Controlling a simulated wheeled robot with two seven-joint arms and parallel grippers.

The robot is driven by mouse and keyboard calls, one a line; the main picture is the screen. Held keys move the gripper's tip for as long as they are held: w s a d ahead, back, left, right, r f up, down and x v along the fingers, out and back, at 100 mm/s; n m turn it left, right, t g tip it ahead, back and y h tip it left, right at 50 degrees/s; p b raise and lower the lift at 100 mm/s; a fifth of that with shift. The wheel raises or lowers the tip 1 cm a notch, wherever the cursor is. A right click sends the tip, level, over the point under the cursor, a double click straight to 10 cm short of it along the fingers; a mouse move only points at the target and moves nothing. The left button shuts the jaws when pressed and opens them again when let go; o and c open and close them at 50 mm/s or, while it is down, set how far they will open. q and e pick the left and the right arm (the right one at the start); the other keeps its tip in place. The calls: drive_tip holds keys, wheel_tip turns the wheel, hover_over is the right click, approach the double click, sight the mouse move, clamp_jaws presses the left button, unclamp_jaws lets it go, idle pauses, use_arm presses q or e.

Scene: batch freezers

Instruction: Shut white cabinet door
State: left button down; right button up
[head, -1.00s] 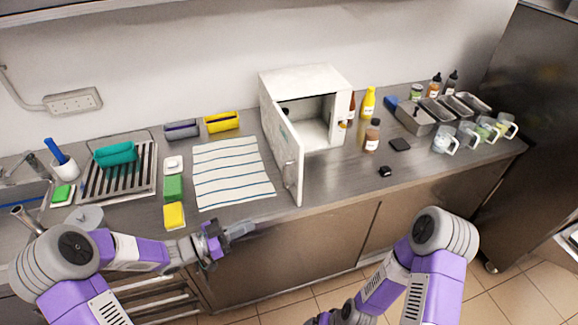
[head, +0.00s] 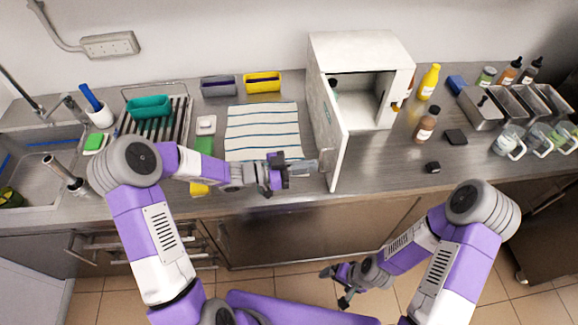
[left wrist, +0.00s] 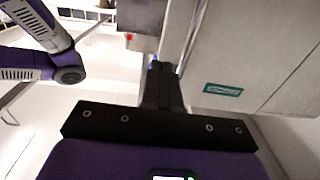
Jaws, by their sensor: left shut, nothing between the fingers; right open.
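The white cabinet (head: 362,55) stands on the counter against the wall. Its door (head: 328,135) is open, swung out toward the counter's front edge, and the shelf inside shows. My left gripper (head: 318,164) is shut and empty, at the outer face of the door near its free edge. I cannot tell whether it touches. In the left wrist view the shut fingers (left wrist: 162,85) point along a pale panel (left wrist: 250,50) with a green label, which looks like the door's outer face. My right gripper (head: 341,286) is open and empty, low in front of the counter.
A striped cloth (head: 262,134) lies left of the door. Brown bottles (head: 426,124), a yellow bottle (head: 429,82) and small black items (head: 433,167) stand right of the cabinet. Metal trays and glass mugs (head: 507,142) are farther right. A drying rack and sink are at left.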

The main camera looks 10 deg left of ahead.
sight(337, 162)
use_arm(q)
drive_tip(key=x, duration=0.5)
drive_tip(key=shift+w+d, duration=0.1)
drive_tip(key=shift+d, duration=0.1)
drive_tip(key=shift+d, duration=0.1)
